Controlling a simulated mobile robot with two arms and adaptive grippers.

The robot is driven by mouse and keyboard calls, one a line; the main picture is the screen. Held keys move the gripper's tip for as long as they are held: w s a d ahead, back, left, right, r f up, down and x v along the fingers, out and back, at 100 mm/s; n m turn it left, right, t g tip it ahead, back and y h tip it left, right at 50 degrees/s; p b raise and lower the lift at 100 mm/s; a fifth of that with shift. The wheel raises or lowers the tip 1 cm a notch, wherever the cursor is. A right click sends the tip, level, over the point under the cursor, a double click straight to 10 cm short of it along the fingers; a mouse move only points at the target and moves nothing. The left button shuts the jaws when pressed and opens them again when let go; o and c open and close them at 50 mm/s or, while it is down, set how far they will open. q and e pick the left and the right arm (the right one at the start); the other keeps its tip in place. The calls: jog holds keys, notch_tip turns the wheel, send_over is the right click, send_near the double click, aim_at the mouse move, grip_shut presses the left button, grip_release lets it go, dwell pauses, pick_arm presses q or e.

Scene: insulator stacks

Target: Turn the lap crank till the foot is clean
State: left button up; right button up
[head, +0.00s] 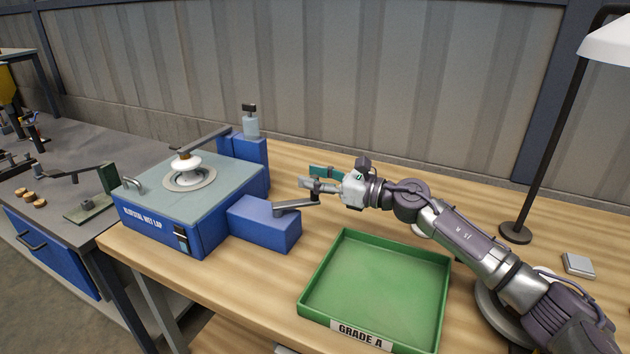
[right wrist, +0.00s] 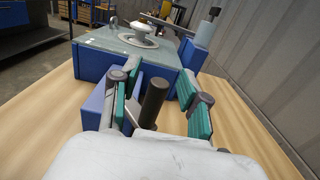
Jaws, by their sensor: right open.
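The blue wet lap (head: 155,222) stands on the wooden bench at the left. A white insulator (head: 186,165) sits on its round grey plate (head: 205,182), under a grey arm; its foot is hidden. The crank (head: 294,206) is a dark grey arm on top of the blue side box (head: 262,228). My right gripper (head: 307,178) is open at the crank's outer end. In the right wrist view, the dark upright crank handle (right wrist: 153,103) stands between the spread green-padded fingers of the gripper (right wrist: 158,78), with a gap on the right. My left gripper is out of view.
A green "GRADE A" tray (head: 375,285) lies empty in front of my right arm. A lamp (head: 515,232) and a small grey block (head: 578,264) are at the right. A grey table (head: 75,150) with small parts stands at the left.

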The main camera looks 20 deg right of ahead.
notch_tip(320, 180, up, 9)
jog(key=shift+r, duration=0.1)
dwell(0.3)
